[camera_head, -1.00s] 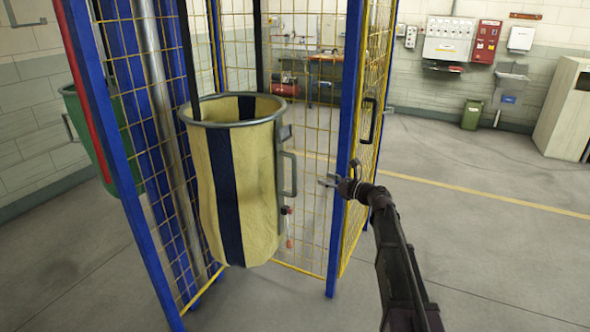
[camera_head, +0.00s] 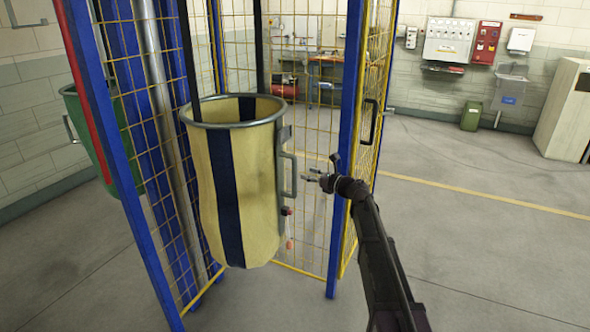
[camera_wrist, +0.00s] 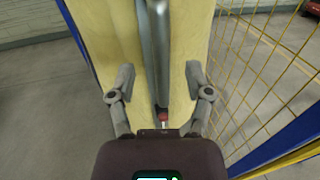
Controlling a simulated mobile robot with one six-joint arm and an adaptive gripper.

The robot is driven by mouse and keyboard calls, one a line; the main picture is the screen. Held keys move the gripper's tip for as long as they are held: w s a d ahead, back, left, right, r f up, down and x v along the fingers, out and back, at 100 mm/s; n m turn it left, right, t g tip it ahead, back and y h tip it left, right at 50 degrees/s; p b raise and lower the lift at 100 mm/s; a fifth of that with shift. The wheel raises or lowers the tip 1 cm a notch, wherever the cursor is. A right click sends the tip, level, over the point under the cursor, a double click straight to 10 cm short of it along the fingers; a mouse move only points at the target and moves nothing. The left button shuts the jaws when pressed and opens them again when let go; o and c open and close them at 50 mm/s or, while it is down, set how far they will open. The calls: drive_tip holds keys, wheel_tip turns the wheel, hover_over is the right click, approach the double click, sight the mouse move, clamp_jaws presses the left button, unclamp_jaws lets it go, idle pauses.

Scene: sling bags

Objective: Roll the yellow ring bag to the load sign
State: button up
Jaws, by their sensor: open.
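The yellow ring bag (camera_head: 262,185), with dark blue stripes and a grey metal ring at its top, hangs by dark straps inside a blue-posted cage. A grey handle (camera_head: 290,174) stands out from its right side, with a small red-ended part (camera_head: 287,212) below. My gripper (camera_head: 311,177) is open and empty, just right of the handle and apart from it. In the wrist view the bag (camera_wrist: 105,40) fills the middle, and the handle (camera_wrist: 158,45) runs upright between the fingers of my open gripper (camera_wrist: 158,80). I see no load sign that I can make out.
Yellow mesh panels (camera_head: 300,230) and a blue post (camera_head: 343,150) stand close beside my arm. A green bag (camera_head: 88,140) hangs at the left. The floor (camera_head: 480,260) on the right is clear. A cabinet (camera_head: 567,110) stands at the far right.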

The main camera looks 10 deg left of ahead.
drive_tip(key=x, duration=0.6)
drive_tip(key=shift+w+a, duration=0.2)
clamp_jaws()
